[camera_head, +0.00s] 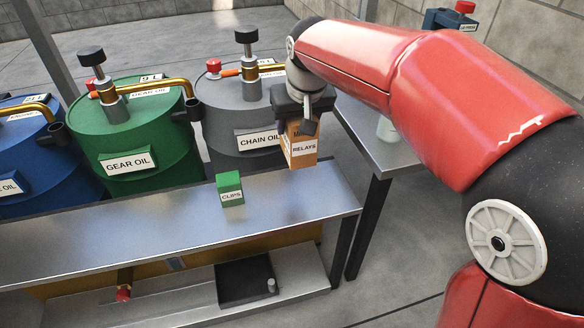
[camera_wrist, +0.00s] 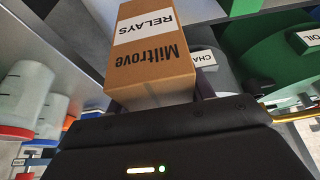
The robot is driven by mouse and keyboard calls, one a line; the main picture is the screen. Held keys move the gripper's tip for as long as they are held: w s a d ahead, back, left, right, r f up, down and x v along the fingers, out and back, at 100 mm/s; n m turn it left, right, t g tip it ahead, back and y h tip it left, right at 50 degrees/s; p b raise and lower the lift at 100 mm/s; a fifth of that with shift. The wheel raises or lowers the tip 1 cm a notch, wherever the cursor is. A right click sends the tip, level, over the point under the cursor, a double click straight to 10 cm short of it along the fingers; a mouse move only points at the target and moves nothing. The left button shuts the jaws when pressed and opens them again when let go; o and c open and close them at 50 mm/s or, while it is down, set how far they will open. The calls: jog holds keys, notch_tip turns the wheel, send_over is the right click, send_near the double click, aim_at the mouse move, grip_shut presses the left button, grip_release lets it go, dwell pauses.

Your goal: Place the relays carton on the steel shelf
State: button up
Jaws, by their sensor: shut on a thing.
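The relays carton (camera_head: 301,148) is a small orange-brown box with a white RELAYS label. My gripper (camera_head: 305,108) is shut on its top and holds it near the right end of the steel shelf (camera_head: 130,227), in front of the grey drum. I cannot tell whether the carton's base touches the shelf. In the wrist view the carton (camera_wrist: 150,50) fills the top middle, appearing upside down, with the dark gripper body (camera_wrist: 165,140) below it. Its Miltrove and RELAYS lettering shows there. The fingers are mostly hidden.
A green clips box (camera_head: 230,189) stands on the shelf, left of the carton. Green gear oil (camera_head: 127,150), grey chain oil (camera_head: 240,115) and blue drums (camera_head: 35,165) with pumps stand behind. A second metal table (camera_head: 375,150) is at right. The shelf's left half is clear.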

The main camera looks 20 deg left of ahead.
aim_at(306, 137)
notch_tip(306, 137, down, 12)
jog(key=shift+f+b, duration=0.15)
jog(key=shift+b, duration=0.5)
jog(key=shift+f, duration=0.2)
jog(key=o, duration=1.1)
jog(key=p+v, duration=0.1)
jog(key=v, duration=1.1)
jog(key=shift+r, duration=0.2)
jog(key=shift+d, duration=0.1)
